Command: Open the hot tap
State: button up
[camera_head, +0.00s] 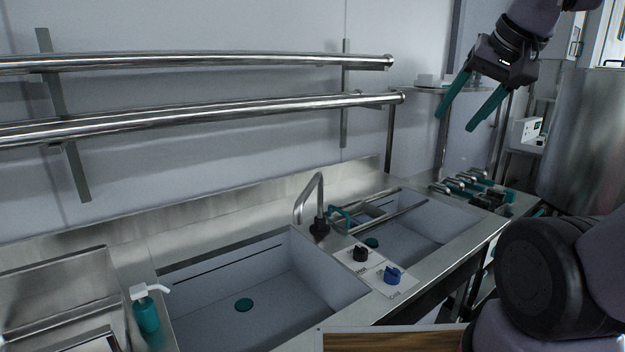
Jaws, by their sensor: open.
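Two tap knobs sit on a light plate between the two sink basins. The black knob (361,254) is farther back, with a small label beside it that looks like the hot one. The blue knob (392,275) is nearer, with a label that seems to read cold. The steel faucet (313,199) stands behind them on a dark base, its spout bent over to the left; I cannot make out any water. My gripper (453,122) is at the upper right, high above the counter, with its two green fingers apart and empty. It is well away from the knobs.
The left basin (290,262) and right basin (460,222) are open. A rack (349,216) spans the right basin. A soap bottle (146,314) stands at left. Several tools (478,186) lie on the right counter. Wall rails (200,122) run above. A wooden board (390,342) is in front.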

aim_at(361, 253)
jog(key=i+l, duration=0.15)
jog(key=l, duration=0.25)
jog(key=i+l, duration=0.1)
jog(key=l, duration=0.3)
jog(key=i+l, duration=0.15)
jog(key=l, duration=0.25)
jog(key=i+l, duration=0.15)
jog(key=l, duration=0.25)
jog(key=i+l, duration=0.1)
jog(key=l, duration=0.3)
jog(key=l+u, duration=0.2)
jog(key=u, duration=0.2)
jog(key=i+l+u, duration=0.1)
jog(key=u, duration=0.3)
jog(key=l+u, duration=0.4)
jog(key=u, duration=1.5)
jog(key=z, duration=0.35)
jog(key=k+z, duration=0.15)
jog(key=z, duration=0.5)
jog(key=l+u, duration=0.1)
jog(key=i+l, duration=0.05)
jog(key=l, duration=0.05)
